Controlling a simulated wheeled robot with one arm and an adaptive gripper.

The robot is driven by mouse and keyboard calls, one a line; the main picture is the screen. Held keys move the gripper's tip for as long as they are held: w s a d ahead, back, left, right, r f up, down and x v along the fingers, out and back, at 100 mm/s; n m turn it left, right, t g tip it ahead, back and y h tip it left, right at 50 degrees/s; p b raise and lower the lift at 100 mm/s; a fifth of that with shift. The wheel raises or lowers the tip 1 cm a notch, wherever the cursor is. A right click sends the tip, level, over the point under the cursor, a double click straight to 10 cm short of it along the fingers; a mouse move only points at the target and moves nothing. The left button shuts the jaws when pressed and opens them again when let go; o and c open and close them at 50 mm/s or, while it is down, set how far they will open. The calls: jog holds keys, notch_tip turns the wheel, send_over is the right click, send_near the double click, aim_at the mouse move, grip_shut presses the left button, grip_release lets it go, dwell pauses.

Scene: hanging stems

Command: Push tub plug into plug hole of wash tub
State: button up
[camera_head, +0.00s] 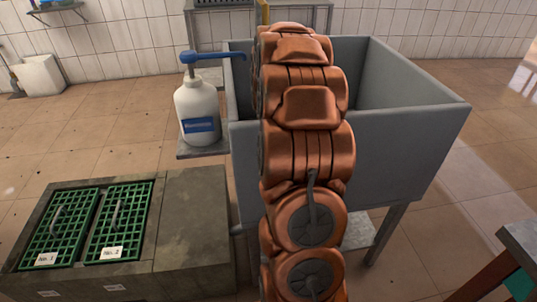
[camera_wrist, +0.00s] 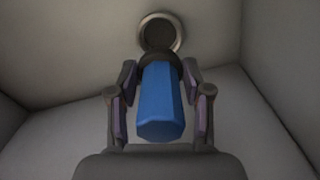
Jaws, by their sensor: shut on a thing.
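The grey wash tub (camera_head: 400,140) stands behind and right of my arm in the head view. In the wrist view, my gripper (camera_wrist: 160,95) is inside the tub and shut on the tub plug, held by its blue handle (camera_wrist: 160,105). The plug's dark end (camera_wrist: 175,62) points toward the plug hole (camera_wrist: 157,36), a dark round opening with a metal ring. The plug end overlaps the hole's lower edge in the picture. I cannot tell whether they touch. My arm hides the gripper and plug in the head view.
A white pump bottle (camera_head: 197,110) with a blue top stands on a small shelf (camera_head: 203,150) at the tub's left side. A stone block with green grates (camera_head: 120,222) is at the lower left. A table corner (camera_head: 520,240) shows at the right. Tub walls (camera_wrist: 270,110) surround my gripper.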

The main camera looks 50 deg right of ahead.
jog(key=shift+f+b, duration=0.8)
jog(key=shift+f, duration=1.45)
jog(key=shift+f, duration=0.25)
jog(key=shift+f, duration=1.05)
jog(key=shift+f, duration=0.35)
jog(key=o, duration=1.2)
jog(key=shift+o, duration=0.2)
jog(key=shift+r, duration=0.1)
